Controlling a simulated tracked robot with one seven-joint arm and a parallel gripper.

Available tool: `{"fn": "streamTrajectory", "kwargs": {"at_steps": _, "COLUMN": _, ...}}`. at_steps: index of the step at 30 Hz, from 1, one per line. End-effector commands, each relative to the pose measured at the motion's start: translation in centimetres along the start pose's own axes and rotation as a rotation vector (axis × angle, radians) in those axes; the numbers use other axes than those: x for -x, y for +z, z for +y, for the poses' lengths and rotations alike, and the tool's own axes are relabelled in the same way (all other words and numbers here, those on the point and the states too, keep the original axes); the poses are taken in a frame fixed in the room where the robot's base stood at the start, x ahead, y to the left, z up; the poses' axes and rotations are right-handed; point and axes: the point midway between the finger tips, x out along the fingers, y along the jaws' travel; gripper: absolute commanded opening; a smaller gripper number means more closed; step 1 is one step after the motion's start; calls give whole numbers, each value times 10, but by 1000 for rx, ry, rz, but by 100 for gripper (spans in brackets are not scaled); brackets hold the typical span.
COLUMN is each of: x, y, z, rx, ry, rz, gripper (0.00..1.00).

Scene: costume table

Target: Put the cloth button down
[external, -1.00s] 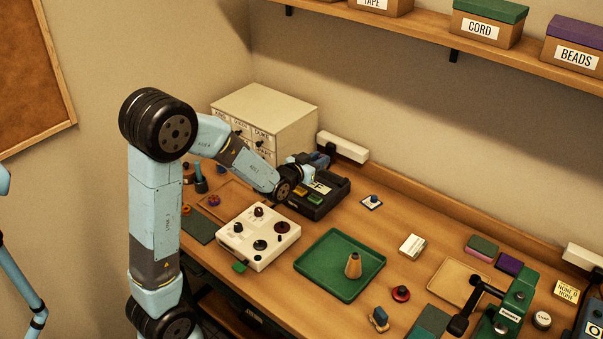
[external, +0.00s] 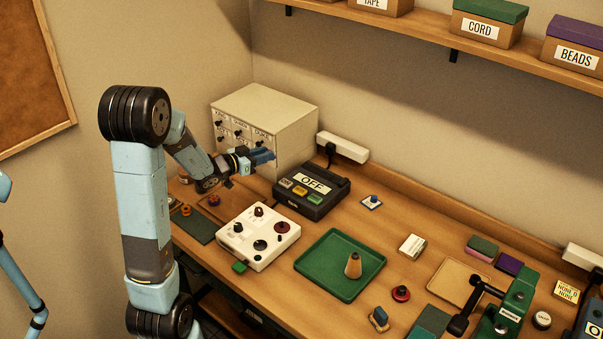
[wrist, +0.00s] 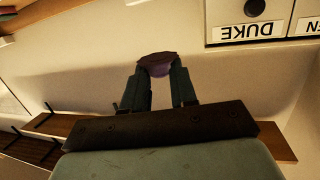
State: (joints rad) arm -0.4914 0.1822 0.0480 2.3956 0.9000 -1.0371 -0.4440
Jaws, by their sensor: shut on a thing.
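My gripper (external: 266,157) is raised in front of the cream drawer cabinet (external: 279,119) at the back left of the table. In the wrist view my gripper (wrist: 159,74) is shut on a dark purple, rounded piece, the cloth button (wrist: 158,60), held between the two fingertips. The button is clear of any surface in that view. In the external view it is too small or hidden to make out. The cabinet's DUKE label (wrist: 251,32) shows upside down at the upper right of the wrist view.
A black box marked OFF (external: 312,184) with coloured keys stands right of my gripper. A white panel with knobs (external: 262,232) is nearer the front. A dark green mat (external: 193,226) lies at left. Bare wood shows right of the tray.

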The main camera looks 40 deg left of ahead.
Motion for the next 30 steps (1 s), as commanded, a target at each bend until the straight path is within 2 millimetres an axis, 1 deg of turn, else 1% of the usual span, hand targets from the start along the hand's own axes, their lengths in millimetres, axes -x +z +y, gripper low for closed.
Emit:
{"fn": "streamTrajectory", "kwargs": {"at_steps": 1, "x": 11, "y": 6, "z": -9, "rx": 0, "ry": 11, "rz": -2, "gripper": 0}}
{"fn": "streamTrajectory", "kwargs": {"at_steps": 3, "x": 26, "y": 12, "z": -16, "rx": -4, "ry": 38, "rz": -2, "gripper": 0}}
{"fn": "streamTrajectory", "kwargs": {"at_steps": 8, "x": 61, "y": 27, "z": -28, "rx": -13, "ry": 105, "rz": -1, "gripper": 0}}
{"fn": "streamTrajectory", "kwargs": {"at_steps": 13, "x": 102, "y": 45, "z": -36, "rx": -24, "ry": 178, "rz": 0, "gripper": 0}}
{"fn": "streamTrajectory", "kwargs": {"at_steps": 18, "x": 146, "y": 63, "z": -38, "rx": -35, "ry": 252, "rz": 0, "gripper": 0}}
{"fn": "streamTrajectory", "kwargs": {"at_steps": 22, "x": 182, "y": 76, "z": -35, "rx": -44, "ry": 309, "rz": 0, "gripper": 0}}
{"fn": "streamTrajectory", "kwargs": {"at_steps": 30, "x": 259, "y": 99, "z": -19, "rx": -61, "ry": 420, "rz": 1, "gripper": 0}}
